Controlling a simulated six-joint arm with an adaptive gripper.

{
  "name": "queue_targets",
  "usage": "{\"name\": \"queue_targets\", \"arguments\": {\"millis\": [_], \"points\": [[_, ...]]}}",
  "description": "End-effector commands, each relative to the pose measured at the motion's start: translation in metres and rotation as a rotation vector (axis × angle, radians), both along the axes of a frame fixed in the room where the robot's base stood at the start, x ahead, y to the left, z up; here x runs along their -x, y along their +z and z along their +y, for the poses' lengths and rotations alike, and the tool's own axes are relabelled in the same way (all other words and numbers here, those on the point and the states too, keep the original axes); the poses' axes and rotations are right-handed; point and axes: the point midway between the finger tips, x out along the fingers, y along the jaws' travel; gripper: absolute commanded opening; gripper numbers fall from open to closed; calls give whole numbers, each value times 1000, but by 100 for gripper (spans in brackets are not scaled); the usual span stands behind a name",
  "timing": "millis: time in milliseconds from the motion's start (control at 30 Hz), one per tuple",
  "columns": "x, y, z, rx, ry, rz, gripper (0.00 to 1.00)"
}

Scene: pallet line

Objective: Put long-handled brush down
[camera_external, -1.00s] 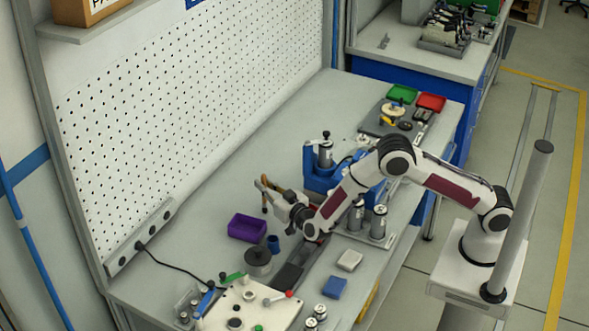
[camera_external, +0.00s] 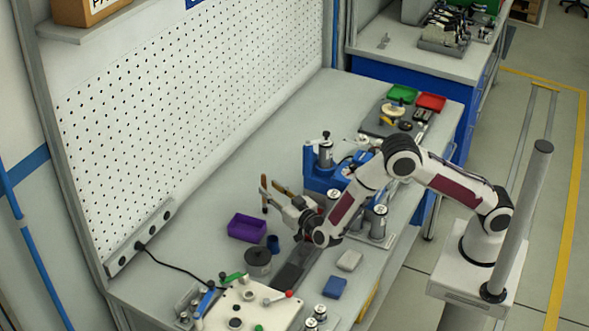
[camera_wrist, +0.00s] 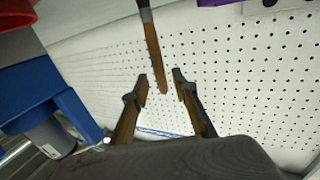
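The long-handled brush (camera_wrist: 153,52) has a brown wooden handle and a grey metal collar at the top edge of the wrist view; its bristle end is out of that view. My gripper (camera_wrist: 161,82) is open, with a clear gap between its fingers. The handle's end lies around the gap between the fingertips, with no clear contact on either side. In the external view my gripper (camera_external: 272,188) is over the bench behind the purple bin, and the brush (camera_external: 265,207) shows as a small upright brown piece by the fingers. What supports it is unclear.
A purple bin (camera_external: 246,228), a blue cup (camera_external: 273,243) and a dark round pot (camera_external: 258,262) stand near my gripper. A blue fixture (camera_external: 318,178) is to its right. The pegboard (camera_external: 190,100) rises behind the bench. Bare bench lies towards the back.

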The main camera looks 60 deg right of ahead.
Motion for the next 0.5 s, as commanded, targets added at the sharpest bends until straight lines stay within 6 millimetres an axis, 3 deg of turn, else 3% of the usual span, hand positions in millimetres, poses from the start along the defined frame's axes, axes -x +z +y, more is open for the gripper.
{"name": "queue_targets", "arguments": {"millis": [300, 500], "points": [[45, 0, 20, 0, 3, 0, 28], [64, 0, 27, 1, 1, 0, 28]]}}
